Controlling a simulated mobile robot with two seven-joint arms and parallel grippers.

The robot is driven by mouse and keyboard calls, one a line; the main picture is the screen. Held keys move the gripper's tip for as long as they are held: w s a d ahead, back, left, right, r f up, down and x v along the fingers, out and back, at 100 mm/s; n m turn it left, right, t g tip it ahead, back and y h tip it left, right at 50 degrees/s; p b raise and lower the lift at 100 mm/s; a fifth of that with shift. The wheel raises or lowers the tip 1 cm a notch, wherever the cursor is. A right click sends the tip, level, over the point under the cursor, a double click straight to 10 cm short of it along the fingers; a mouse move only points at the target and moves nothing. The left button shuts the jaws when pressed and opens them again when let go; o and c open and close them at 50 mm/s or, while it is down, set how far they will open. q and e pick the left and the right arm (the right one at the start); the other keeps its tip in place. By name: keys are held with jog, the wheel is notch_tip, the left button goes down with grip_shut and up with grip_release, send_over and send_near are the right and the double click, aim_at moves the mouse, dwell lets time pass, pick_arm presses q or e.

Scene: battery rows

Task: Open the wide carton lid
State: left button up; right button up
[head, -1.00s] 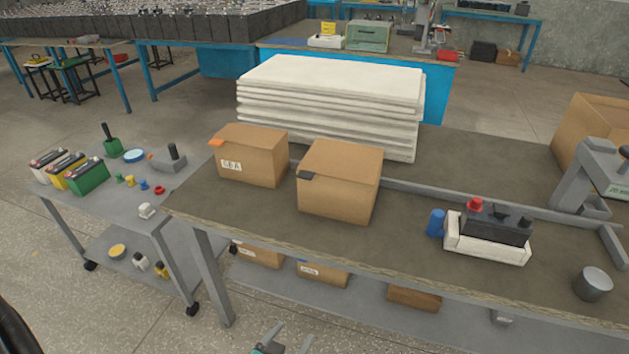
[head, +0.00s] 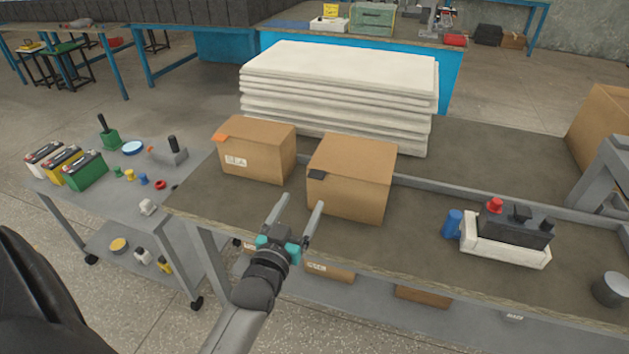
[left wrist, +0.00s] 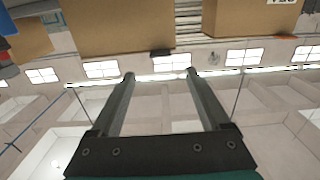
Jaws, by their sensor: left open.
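The wide carton (head: 348,190) is a brown box on the workbench, its top lid (head: 360,156) lying shut. A dark tab (head: 317,174) sits at the lid's front left corner. My left gripper (head: 301,202) is open and empty, in front of the carton's left side and apart from it in the head view. In the left wrist view, which is upside down, the wide carton (left wrist: 110,25) is at the top, and its dark tab (left wrist: 161,53) shows just beyond the gap between my left fingertips (left wrist: 160,74). My right gripper is not in view.
A narrower carton (head: 258,166) with an orange tab (head: 221,138) stands left of the wide one. White stacked sheets (head: 335,95) lie behind both. A battery in a white tray (head: 500,250) and a blue cylinder (head: 452,223) stand to the right. A cart (head: 112,200) is at left.

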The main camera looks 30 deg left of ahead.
aim_at(315, 178)
pick_arm(q)
jog(key=b+x, duration=0.1)
jog(key=x, duration=0.7)
jog(key=shift+b, duration=0.3)
jog(key=shift+w+a, duration=0.15)
jog(key=shift+w, duration=0.55)
jog(key=c, duration=1.3)
grip_shut()
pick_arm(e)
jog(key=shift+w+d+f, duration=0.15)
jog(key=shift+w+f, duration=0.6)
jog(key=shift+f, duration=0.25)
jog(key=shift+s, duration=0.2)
